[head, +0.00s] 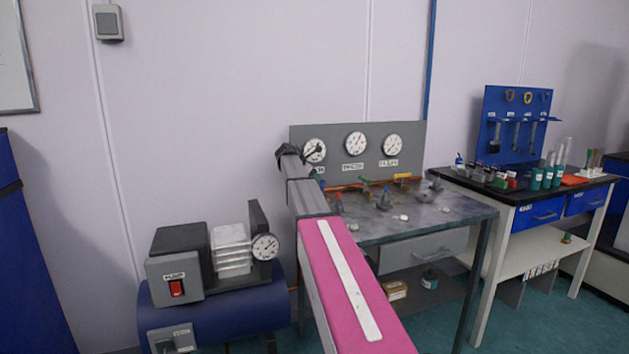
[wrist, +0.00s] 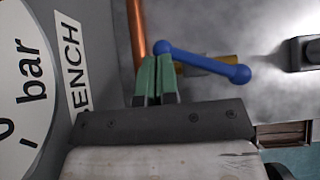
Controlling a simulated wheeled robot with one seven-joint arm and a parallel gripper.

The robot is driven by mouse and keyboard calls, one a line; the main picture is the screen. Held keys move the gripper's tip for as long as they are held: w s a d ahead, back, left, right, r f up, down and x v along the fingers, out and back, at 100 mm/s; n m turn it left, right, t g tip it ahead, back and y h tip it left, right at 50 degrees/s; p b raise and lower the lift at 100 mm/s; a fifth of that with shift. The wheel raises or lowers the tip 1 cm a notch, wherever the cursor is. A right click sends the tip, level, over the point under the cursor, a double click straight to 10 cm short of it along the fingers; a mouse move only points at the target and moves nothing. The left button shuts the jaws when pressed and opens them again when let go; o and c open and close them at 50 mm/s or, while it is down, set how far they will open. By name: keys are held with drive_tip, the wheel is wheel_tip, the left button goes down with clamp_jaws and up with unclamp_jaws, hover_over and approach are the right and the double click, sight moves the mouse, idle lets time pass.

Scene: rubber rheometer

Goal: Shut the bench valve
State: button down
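In the wrist view, a blue lever (wrist: 205,60) with rounded ends slants down to the right in front of a brass fitting (wrist: 222,62) and a copper pipe (wrist: 137,35). The label BENCH (wrist: 72,65) is beside a gauge to its left. My gripper (wrist: 157,62) has its green fingers close together, with only a thin gap between them. Their tips are at the lever's left end; I cannot tell whether they touch it. In the head view my gripper (head: 290,152) is in front of the gauge panel (head: 435,130), and my arm hides the blue lever.
A green lever (head: 366,182) and a yellow lever (head: 403,177) are on the pipe along the panel's foot. Small items stand on the grey bench top (head: 440,220). A blue pump unit (head: 215,318) stands left of the bench. A second table (head: 520,190) is at right.

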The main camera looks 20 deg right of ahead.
drive_tip(key=shift+w+d, duration=0.1)
drive_tip(key=shift+d, duration=0.25)
drive_tip(key=shift+a, duration=0.1)
idle(0.5)
drive_tip(key=shift+s+a, duration=0.45)
drive_tip(key=shift+s, duration=0.2)
drive_tip(key=v, duration=1.1)
drive_tip(key=shift+d+f, duration=0.1)
